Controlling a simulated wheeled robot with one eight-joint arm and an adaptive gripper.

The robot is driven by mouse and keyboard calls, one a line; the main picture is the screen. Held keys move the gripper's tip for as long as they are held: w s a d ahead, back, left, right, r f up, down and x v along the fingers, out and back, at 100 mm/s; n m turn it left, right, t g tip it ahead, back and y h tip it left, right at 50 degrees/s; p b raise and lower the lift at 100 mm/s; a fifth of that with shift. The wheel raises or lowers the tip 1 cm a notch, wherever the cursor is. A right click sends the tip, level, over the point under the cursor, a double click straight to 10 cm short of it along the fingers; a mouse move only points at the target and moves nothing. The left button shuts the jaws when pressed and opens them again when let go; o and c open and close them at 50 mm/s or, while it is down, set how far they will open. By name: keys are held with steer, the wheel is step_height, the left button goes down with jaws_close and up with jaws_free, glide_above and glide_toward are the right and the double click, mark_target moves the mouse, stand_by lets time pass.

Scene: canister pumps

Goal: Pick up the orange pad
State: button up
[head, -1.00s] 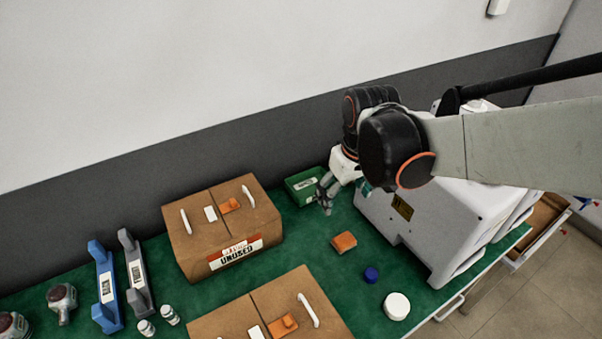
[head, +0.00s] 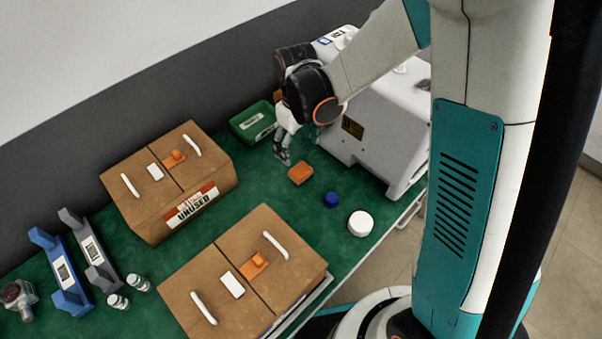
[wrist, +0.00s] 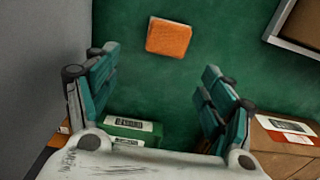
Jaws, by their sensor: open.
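The orange pad (head: 300,174) lies flat on the green table mat (head: 262,200), in front of the white machine. It also shows in the wrist view (wrist: 168,37), upper middle, beyond the fingertips and between their lines. My gripper (head: 283,158) hangs just to the left of and behind the pad in the head view, above the mat and apart from the pad. In the wrist view my gripper (wrist: 163,62) has its two fingers spread wide with nothing between them.
A green box (head: 252,123) stands behind my gripper. The white machine (head: 375,130) is on the right. A blue cap (head: 331,200) and a white lid (head: 361,223) lie in front of the pad. Brown boxes (head: 150,212) (head: 215,270) stand to the left and front.

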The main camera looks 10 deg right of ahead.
mark_target(299, 168)
step_height(299, 168, down, 2)
steer(key=shift+f, duration=0.2)
steer(key=f+b, duration=0.1)
steer(key=s+f+b, duration=0.1)
steer(key=f, duration=0.1)
steer(key=f+b, duration=0.1)
steer(key=shift+s+d+f, duration=0.1)
steer(key=shift+s+f, duration=0.15)
steer(key=shift+s, duration=0.05)
steer(key=shift+w+f, duration=0.1)
steer(key=shift+f, duration=0.3)
steer(key=shift+r, duration=0.1)
steer(key=c, duration=1.1)
steer(key=shift+r, duration=0.15)
step_height(299, 168, up, 20)
steer(key=p, duration=0.7)
